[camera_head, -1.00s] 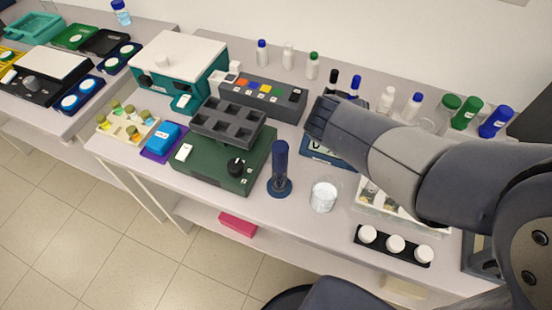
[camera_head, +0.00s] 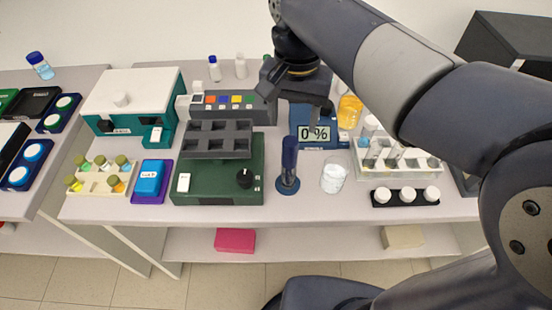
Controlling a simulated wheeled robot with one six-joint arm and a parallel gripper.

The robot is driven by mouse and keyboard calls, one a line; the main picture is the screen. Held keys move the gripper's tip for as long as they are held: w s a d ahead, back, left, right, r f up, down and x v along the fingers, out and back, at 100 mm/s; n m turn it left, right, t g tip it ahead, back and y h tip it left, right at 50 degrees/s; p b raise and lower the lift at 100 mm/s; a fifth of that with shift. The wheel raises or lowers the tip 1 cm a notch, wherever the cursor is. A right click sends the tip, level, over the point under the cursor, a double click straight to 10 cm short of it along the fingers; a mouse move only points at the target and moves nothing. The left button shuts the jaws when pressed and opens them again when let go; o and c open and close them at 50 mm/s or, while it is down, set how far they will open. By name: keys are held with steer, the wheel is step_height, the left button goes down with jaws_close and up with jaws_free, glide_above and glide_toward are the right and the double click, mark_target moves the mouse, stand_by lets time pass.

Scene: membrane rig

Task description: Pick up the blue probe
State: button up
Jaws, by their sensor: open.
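The blue probe (camera_head: 289,156) is a dark blue upright rod. It stands in a round dark blue base (camera_head: 287,186) on the bench, right of the green stirrer-like device. My gripper (camera_head: 296,98) points down above and behind the probe, apart from it, with its jaws open and nothing between them. The arm reaches in from the right. The lower end of the probe inside the base is hidden.
A blue meter (camera_head: 318,136) reading "0 %" is behind. The green device (camera_head: 218,185) with a dark rack is left. A black strip with white caps (camera_head: 405,197) and a clear vial rack (camera_head: 398,165) are right.

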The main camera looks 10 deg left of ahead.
mark_target(291, 140)
step_height(291, 140, down, 10)
steer(key=shift+a+r+p, duration=0.1)
steer(key=shift+p, duration=0.2)
steer(key=shift+w, duration=0.1)
steer(key=c, duration=0.9)
steer(key=shift+c, duration=0.2)
steer(key=shift+r, duration=0.1)
